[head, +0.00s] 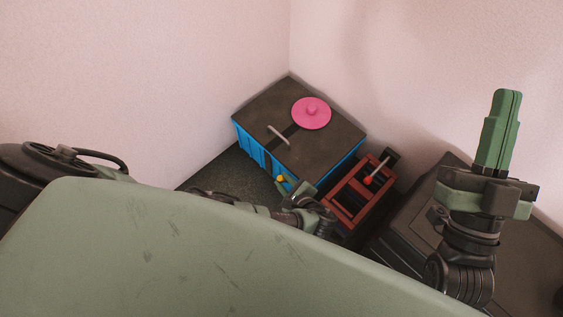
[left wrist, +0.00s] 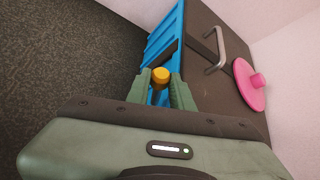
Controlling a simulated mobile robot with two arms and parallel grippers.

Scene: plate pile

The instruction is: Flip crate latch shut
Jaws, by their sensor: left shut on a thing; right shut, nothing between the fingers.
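The blue crate (head: 250,145) stands in the corner with a dark lid (head: 262,108). It also shows in the left wrist view (left wrist: 165,42). A small yellow knob (head: 280,178), seemingly the latch's end, is at the crate's near side. In the left wrist view the yellow knob (left wrist: 161,75) sits between the fingertips. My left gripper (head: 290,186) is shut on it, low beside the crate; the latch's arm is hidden. My right gripper (head: 507,98) is shut and empty, pointing up at the right, well away from the crate.
A metal handle (head: 278,135) and a pink disc with a knob (head: 311,114) are on the lid. A red frame (head: 345,207) with a red-tipped lever (head: 368,180) stands right of the crate. Walls close in behind. Dark floor (left wrist: 70,65) left of the crate is clear.

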